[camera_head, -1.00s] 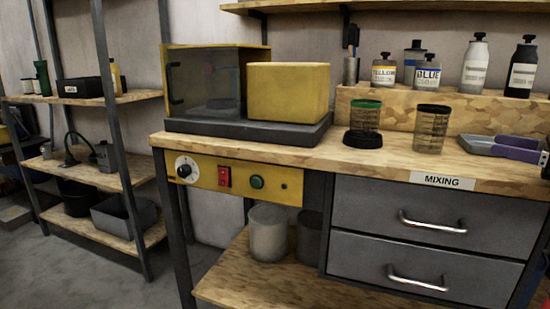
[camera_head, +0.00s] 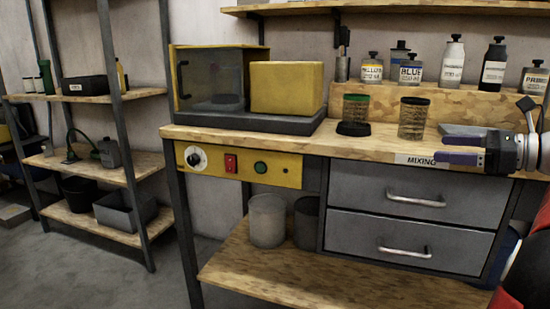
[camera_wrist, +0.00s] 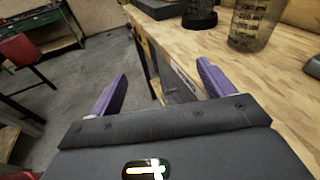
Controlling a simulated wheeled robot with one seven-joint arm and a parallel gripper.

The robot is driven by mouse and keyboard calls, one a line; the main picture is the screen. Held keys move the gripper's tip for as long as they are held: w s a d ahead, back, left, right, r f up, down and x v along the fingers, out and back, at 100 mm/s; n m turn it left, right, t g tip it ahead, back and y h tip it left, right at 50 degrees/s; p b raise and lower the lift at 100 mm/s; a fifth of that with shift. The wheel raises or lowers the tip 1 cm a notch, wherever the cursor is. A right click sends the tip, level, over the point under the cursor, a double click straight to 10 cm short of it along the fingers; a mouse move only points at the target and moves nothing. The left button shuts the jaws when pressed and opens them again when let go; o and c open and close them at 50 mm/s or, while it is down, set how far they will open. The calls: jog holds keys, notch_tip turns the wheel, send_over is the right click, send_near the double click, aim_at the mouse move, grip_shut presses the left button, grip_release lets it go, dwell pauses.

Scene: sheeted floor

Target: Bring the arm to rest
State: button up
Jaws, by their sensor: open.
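My gripper (camera_head: 440,158) is at the right of the head view, in front of the bench's front edge by the MIXING label. Its purple fingers point left. In the wrist view my gripper (camera_wrist: 158,92) shows two purple fingers spread wide apart, with nothing between them but floor and the bench edge. My grey wrist and part of my red arm show at the right edge of the head view.
Bottles stand on the raised ledge behind. Drawers (camera_head: 400,192) are below. Open floor (camera_head: 110,270) lies at the left.

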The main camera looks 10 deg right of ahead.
jog(key=w+a+f+n+g+h, duration=0.1)
jog(key=w+a+f+n+g, duration=0.1)
jog(key=a, duration=0.4)
jog(key=w+a+f+n+g, duration=0.1)
jog(key=a+f+n, duration=0.15)
jog(key=a, duration=0.35)
jog(key=s+a+f+n+g+h, duration=0.2)
jog(key=a+f+n, duration=0.15)
jog(key=a, duration=0.35)
jog(key=s+a+f+n+g+h, duration=0.2)
jog(key=a+f+n, duration=0.1)
jog(key=a+f, duration=0.3)
jog(key=s+a+f+n+h, duration=0.2)
jog(key=s+a+f+n, duration=0.1)
jog(key=s+f+n, duration=0.3)
jog(key=s+a+f+n+h, duration=0.3)
jog(key=s+a+f+n, duration=0.1)
jog(key=s+n, duration=0.4)
jog(key=shift+f+n, duration=0.85)
jog(key=shift+n, duration=0.35)
